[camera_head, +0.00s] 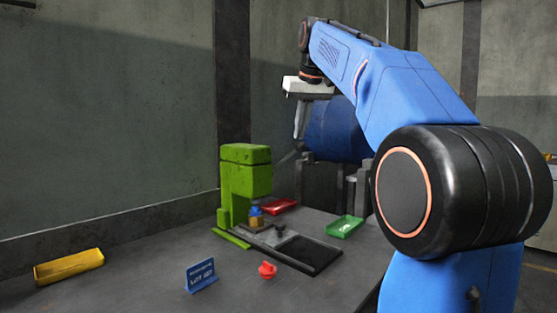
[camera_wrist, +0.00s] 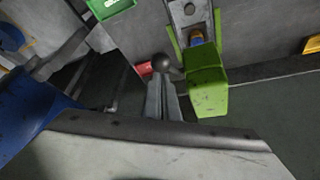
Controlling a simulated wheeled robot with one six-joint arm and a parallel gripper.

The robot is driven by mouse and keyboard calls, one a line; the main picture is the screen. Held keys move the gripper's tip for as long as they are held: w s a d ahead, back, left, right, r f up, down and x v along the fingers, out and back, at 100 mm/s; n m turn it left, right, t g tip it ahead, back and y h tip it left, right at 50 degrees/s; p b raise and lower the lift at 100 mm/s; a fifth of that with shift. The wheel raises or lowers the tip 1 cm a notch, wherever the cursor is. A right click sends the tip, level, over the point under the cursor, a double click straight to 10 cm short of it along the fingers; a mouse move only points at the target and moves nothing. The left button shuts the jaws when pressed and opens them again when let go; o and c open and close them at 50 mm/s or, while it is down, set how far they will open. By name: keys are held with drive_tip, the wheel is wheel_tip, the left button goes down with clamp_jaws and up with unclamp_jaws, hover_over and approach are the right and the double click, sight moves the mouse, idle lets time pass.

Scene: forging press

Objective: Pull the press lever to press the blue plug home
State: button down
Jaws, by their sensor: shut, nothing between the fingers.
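The green press (camera_head: 246,180) stands upright on the table, and it also shows in the wrist view (camera_wrist: 206,92). The blue plug (camera_head: 256,218) sits under the press head on a brownish piece; how deep it sits I cannot tell. A dark round knob (camera_wrist: 161,62), apparently the press lever's end, shows in the wrist view to the left of the green body. My gripper (camera_head: 298,136) points down, to the upper right of the press in the head view. Its fingers (camera_wrist: 162,84) are shut and empty, with their tips near the knob in the picture; contact is unclear.
A red tray (camera_head: 281,206) lies behind the press and a green tray (camera_head: 345,227) to its right. A dark pad (camera_head: 309,254), a red knobbed piece (camera_head: 267,270) and a blue sign (camera_head: 201,275) are in front. A yellow tray (camera_head: 69,266) stands at the left.

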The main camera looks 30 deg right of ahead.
sight(304, 143)
drive_tip(key=shift+s+d+f, duration=0.1)
drive_tip(key=shift+s+f, duration=0.2)
drive_tip(key=shift+f, duration=0.2)
drive_tip(key=shift+s+d+f, duration=0.2)
drive_tip(key=shift+s+f, duration=0.35)
drive_tip(key=shift+f, duration=0.4)
drive_tip(key=shift+s+d+f, duration=0.1)
drive_tip(key=shift+s+f, duration=0.25)
drive_tip(key=shift+f, duration=0.5)
